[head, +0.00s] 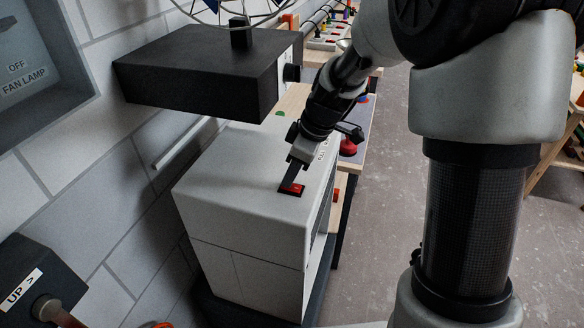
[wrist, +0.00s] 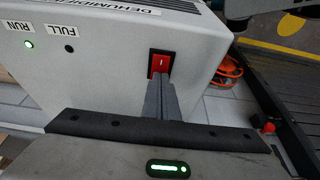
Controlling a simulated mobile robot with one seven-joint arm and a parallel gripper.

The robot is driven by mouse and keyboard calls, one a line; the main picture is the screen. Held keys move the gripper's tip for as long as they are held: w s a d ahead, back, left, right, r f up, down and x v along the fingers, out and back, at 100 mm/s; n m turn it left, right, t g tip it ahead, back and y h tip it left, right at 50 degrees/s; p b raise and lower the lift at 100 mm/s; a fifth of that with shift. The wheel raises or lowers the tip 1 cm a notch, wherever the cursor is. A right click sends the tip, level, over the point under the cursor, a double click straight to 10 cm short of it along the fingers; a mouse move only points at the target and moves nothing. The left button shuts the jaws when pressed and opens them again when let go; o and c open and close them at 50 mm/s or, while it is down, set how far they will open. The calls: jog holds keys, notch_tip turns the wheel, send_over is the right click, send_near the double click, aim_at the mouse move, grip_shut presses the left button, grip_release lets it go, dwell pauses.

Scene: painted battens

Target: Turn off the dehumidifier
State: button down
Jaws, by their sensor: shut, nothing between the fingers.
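The dehumidifier (head: 235,190) is a pale grey box standing by the wall in the head view. Its top carries a red rocker switch (head: 294,188) in a dark frame. In the wrist view the dehumidifier (wrist: 110,75) shows its label, a lit green RUN light (wrist: 28,44) and a dark FULL light (wrist: 69,48). The red switch (wrist: 160,62) shows a white line mark there. My gripper (head: 290,184) is shut and empty, with its fingertips at the switch. In the wrist view the fingers (wrist: 158,82) cover the switch's near part; whether they touch it I cannot tell.
A black box (head: 200,70) with a knob juts out above the dehumidifier's far end. A dark box marked UP (head: 25,285) is at the lower left. A bench with coloured items stands behind. Grey floor (head: 385,200) is open to the right.

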jog(key=shift+f, duration=0.15)
jog(key=shift+f+b, duration=0.25)
jog(key=shift+b, duration=0.35)
jog(key=shift+r, duration=0.2)
jog(key=shift+f, duration=0.1)
jog(key=shift+s+d+f, duration=0.1)
jog(key=shift+s+d, duration=0.1)
jog(key=shift+d, duration=0.1)
jog(key=shift+s+d+b, duration=0.2)
jog(key=shift+d+b, duration=0.1)
jog(key=shift+d, duration=0.15)
